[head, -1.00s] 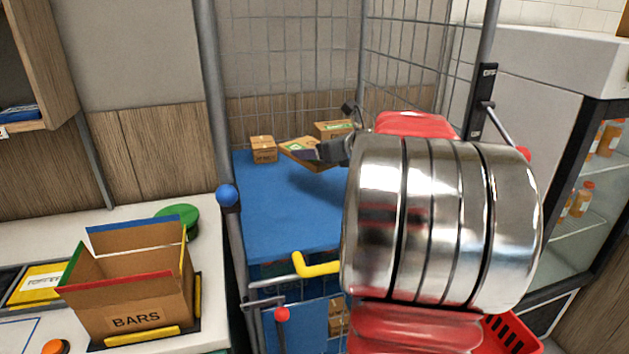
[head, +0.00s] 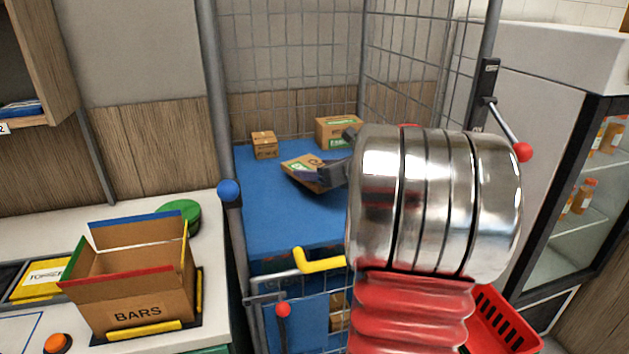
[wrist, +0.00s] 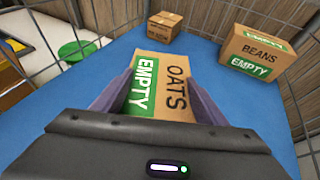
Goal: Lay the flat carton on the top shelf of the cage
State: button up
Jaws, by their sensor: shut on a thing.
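The flat carton (wrist: 162,88), brown with a green "EMPTY" label and the word "OATS", is between the fingers of my gripper (wrist: 160,95). In the head view the carton (head: 303,168) is tilted low over the blue top shelf (head: 285,222) of the cage; I cannot tell whether it touches the shelf. My gripper (head: 318,174) is shut on it, and my arm hides part of the shelf's right side. The wrist view shows the blue shelf (wrist: 235,115) around and beneath the carton.
A small box (head: 264,145) and a "BEANS" "EMPTY" carton (wrist: 258,52) stand at the back of the shelf. Wire mesh walls (head: 290,60) enclose it. A yellow handle (head: 318,263) is at the front. The shelf's left and front parts are clear.

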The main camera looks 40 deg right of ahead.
jog(key=shift+f, duration=1.5)
jog(key=shift+f, duration=0.1)
jog(key=o, duration=1.1)
jog(key=v, duration=1.1)
jog(key=shift+s, duration=0.2)
jog(key=shift+s+r, duration=0.25)
